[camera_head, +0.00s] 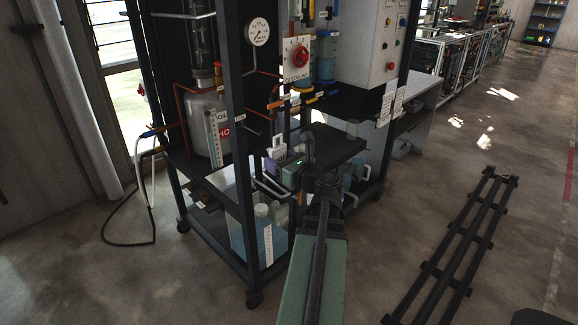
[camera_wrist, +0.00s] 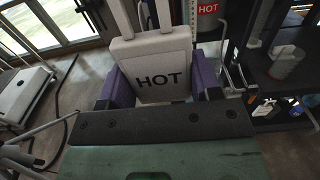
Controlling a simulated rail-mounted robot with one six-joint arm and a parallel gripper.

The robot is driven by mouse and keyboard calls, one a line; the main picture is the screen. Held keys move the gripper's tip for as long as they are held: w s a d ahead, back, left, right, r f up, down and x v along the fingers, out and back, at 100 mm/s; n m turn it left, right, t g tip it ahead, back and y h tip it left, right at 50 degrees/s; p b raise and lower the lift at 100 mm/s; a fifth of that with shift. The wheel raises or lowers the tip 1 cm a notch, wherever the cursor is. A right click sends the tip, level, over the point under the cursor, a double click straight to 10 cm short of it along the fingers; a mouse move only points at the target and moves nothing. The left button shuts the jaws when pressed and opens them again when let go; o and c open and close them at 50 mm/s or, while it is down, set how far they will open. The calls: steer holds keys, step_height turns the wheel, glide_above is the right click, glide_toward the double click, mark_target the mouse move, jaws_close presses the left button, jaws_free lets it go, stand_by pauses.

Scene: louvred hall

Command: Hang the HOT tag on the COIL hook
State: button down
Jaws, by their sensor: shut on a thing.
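The HOT tag (camera_wrist: 163,77) is a white plate with black letters and a white loop rising from its top. In the wrist view it stands upright, letters facing the camera, between the two purple jaws of my gripper (camera_wrist: 162,88). My gripper (camera_head: 274,158) is shut on it, and the white tag (camera_head: 278,146) also shows in the head view, in front of the rig and left of a dark shelf. A partly covered label on the rig (camera_head: 222,115) seems to end in "OIL". I cannot make out the COIL hook for certain.
A dark shelf (camera_head: 335,146) is just right of the tag. Pipes, a gauge (camera_head: 258,32) and a red knob (camera_head: 299,56) are above.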

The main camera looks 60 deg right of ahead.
mark_target(271, 156)
steer(key=shift+x, duration=1.6)
steer(key=shift+w, duration=0.3)
steer(key=shift+x, duration=3.8)
steer(key=shift+f, duration=0.1)
steer(key=shift+f+b, duration=0.6)
steer(key=shift+b, duration=0.1)
steer(key=shift+c, duration=1.1)
jaws_free()
